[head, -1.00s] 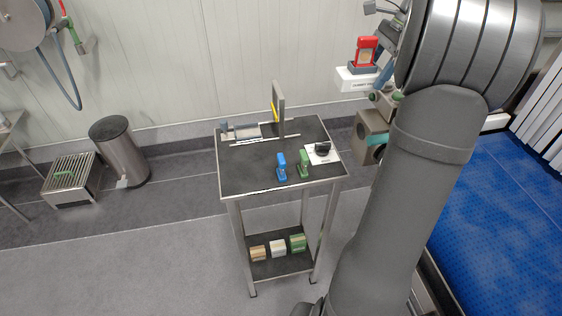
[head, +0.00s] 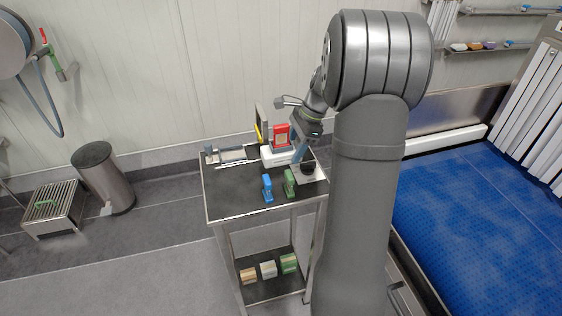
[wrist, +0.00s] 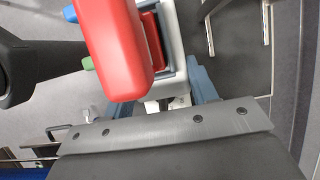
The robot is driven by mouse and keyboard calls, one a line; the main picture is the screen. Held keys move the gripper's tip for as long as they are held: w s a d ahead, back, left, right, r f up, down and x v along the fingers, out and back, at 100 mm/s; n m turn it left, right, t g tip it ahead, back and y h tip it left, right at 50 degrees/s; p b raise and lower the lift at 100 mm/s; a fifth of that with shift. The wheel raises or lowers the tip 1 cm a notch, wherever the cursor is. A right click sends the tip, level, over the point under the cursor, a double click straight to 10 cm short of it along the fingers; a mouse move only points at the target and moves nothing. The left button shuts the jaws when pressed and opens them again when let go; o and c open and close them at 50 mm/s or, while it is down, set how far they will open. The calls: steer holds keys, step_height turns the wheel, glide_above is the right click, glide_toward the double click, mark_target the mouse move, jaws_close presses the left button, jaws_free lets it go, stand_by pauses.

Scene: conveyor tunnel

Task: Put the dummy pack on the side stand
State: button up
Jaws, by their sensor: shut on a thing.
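The dummy pack is a white block (head: 272,157) with a red upright piece (head: 282,134) on top. It is upright over the back part of the side stand (head: 235,194), a metal table with a dark top. I cannot tell whether it touches the top. My gripper (head: 297,154) is shut on the pack from its right side. In the wrist view, the red piece (wrist: 118,45) hides much of the white block (wrist: 172,45), and blue-grey fingers of my gripper (wrist: 172,95) show beside it.
A dark object (head: 308,167) sits on a white card at right. An upright frame (head: 261,124) stands behind the pack. Small boxes lie on the lower shelf (head: 270,291). A blue conveyor (head: 480,210) lies right.

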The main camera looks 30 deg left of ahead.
mark_target(282, 169)
steer(key=a+f, duration=0.1)
steer(key=a, duration=0.1)
steer(key=a+f, duration=0.1)
steer(key=shift+s+a+f, duration=0.15)
steer(key=shift+a+f, duration=0.05)
steer(key=shift+a, duration=0.15)
steer(key=shift+f, duration=1.85)
steer(key=shift+f, duration=0.2)
steer(key=o, duration=1.4)
steer(key=shift+r, duration=0.1)
steer(key=v, duration=1.2)
steer(key=shift+r, duration=0.1)
